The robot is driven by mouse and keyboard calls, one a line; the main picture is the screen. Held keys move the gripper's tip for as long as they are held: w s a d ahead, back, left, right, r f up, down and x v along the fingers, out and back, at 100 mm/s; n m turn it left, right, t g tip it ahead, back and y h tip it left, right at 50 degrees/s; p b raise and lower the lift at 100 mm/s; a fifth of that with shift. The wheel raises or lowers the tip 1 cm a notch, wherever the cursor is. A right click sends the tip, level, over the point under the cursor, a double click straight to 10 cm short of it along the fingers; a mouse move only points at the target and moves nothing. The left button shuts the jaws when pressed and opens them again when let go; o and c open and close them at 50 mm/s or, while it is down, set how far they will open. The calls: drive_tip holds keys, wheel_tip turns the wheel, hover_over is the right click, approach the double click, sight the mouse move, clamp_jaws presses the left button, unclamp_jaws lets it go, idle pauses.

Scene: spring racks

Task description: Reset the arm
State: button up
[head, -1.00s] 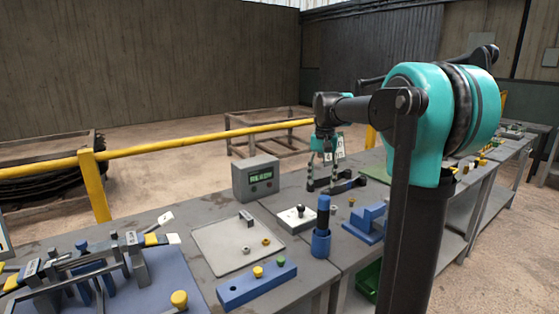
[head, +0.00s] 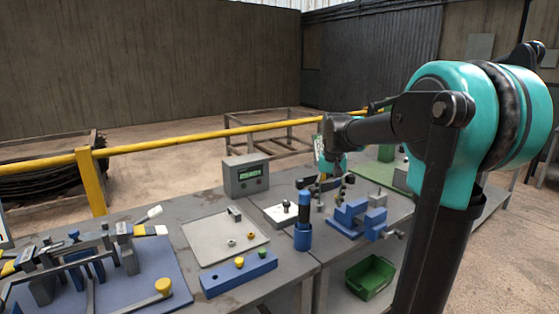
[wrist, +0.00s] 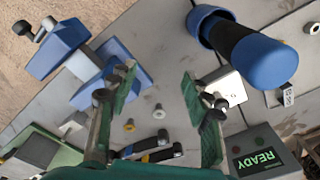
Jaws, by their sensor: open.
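My gripper (head: 332,188) hangs over the middle of the bench in the head view, partly overlapped by bench items. In the wrist view its two green-padded fingers (wrist: 157,95) stand wide apart, with nothing between them but bench top and small rings further below. My teal and black arm reaches leftward from the right side of the head view. A blue vise (head: 357,217) is near the gripper; it also shows left of the fingers in the wrist view (wrist: 58,48). A blue-and-black upright tool (head: 304,220) stands left of the vise and fills the wrist view's upper right (wrist: 250,48).
A grey display box (head: 245,176), reading READY in the wrist view (wrist: 262,162), stands at the bench's back. A pale tray (head: 215,247) and blue block (head: 238,274) lie in front. A green bin (head: 370,277) sits below. A yellow rail (head: 190,145) runs behind.

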drive_tip(key=s+d+f+n+t, duration=0.2)
drive_tip(key=s+f+t, duration=0.1)
drive_tip(key=s+f, duration=1.6)
drive_tip(key=s, duration=0.3)
drive_tip(key=shift+d+f+n, duration=0.2)
drive_tip(key=shift+d+n, duration=0.1)
drive_tip(key=shift+d, duration=0.05)
